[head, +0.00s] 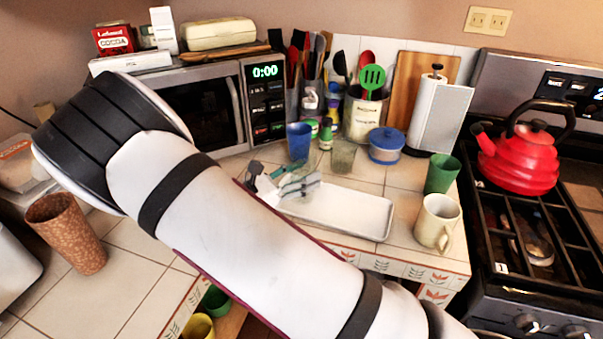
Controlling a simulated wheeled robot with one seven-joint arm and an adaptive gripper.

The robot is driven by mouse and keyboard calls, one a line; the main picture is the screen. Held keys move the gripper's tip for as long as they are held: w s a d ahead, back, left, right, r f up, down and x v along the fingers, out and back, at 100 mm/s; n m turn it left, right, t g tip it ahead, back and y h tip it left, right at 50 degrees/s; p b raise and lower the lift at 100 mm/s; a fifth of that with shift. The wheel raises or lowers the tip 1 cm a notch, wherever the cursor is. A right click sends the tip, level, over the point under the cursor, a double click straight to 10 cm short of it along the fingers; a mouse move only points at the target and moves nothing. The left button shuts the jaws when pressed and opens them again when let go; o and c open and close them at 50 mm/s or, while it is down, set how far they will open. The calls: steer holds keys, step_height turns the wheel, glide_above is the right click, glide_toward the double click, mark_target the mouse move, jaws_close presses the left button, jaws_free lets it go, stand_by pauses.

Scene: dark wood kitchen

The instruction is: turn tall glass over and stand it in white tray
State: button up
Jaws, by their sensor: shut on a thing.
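My gripper (299,183) shows partly past my arm, over the left end of the white tray (345,211). It is shut on a pale, see-through thing that looks like the tall glass (304,188), tilted well over. My arm and the fingers hide part of it, so which end is its mouth I cannot tell. The tray is a shallow rectangle on the tiled counter, its visible right part empty. My arm covers its near left side.
Behind the tray stand a blue cup (299,141), a greenish clear glass (343,156) and a blue-lidded pot (385,146). A green cup (441,173) and a cream mug (437,222) stand to its right. A brown cup (66,232) is at left.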

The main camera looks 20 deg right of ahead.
steer(key=shift+f, duration=0.4)
steer(key=o, duration=1.6)
steer(key=shift+a, duration=0.1)
